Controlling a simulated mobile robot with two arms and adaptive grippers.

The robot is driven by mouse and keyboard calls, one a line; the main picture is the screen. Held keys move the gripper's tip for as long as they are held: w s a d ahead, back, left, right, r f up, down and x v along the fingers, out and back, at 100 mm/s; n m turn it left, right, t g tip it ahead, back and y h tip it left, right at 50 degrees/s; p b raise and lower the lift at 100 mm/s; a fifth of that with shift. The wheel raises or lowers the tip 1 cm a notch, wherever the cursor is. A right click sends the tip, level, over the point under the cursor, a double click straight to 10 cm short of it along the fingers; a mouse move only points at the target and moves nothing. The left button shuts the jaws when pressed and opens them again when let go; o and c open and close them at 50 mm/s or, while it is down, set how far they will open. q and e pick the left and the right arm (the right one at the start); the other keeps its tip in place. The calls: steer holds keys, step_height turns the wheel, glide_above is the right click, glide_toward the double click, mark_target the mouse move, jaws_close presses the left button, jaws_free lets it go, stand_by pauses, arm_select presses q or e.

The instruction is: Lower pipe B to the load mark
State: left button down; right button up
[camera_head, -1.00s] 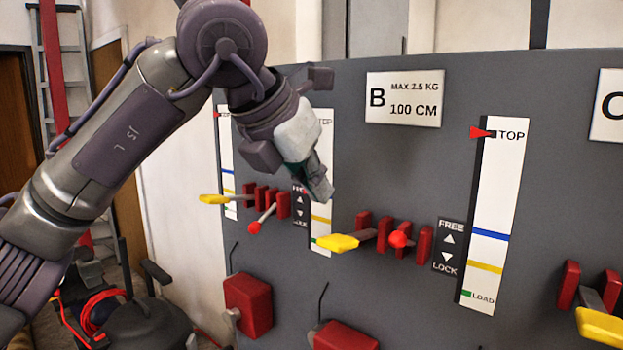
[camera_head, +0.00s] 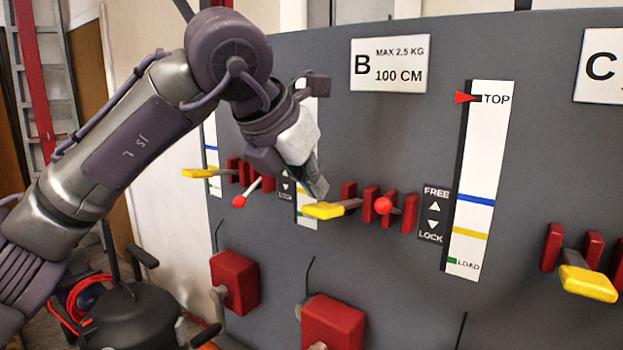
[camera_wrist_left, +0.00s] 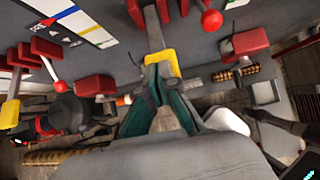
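Pipe B's white scale strip (camera_head: 478,170) stands under the sign "B MAX 2.5 KG 100 CM" (camera_head: 390,66). Its red pointer (camera_head: 465,97) is level with TOP. The green LOAD mark (camera_head: 452,260) is near the strip's bottom. Left of the strip, a yellow-ended lever (camera_head: 323,210) and a red-knobbed lever (camera_head: 384,205) stick out among red blocks. My left gripper (camera_head: 318,190) is just above the yellow end; its teal fingertips (camera_wrist_left: 160,72) look close together at the yellow end (camera_wrist_left: 162,63). Contact is unclear. My right gripper is out of view.
A FREE/LOCK plate (camera_head: 434,214) sits beside the red-knobbed lever. Similar levers stand left and right, including a yellow one (camera_head: 588,283) under sign C (camera_head: 605,66). Red boxes (camera_head: 333,322) project from the lower panel. A black machine (camera_head: 130,315) stands on the floor at left.

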mark_target(313, 217)
arm_select(q)
step_height(313, 217, down, 6)
steer(key=b, duration=0.5)
steer(key=shift+f, duration=0.2)
steer(key=shift+r, duration=0.15)
stand_by(6.2)
step_height(313, 217, up, 7)
steer(key=p, duration=0.5)
steer(key=shift+s, duration=0.1)
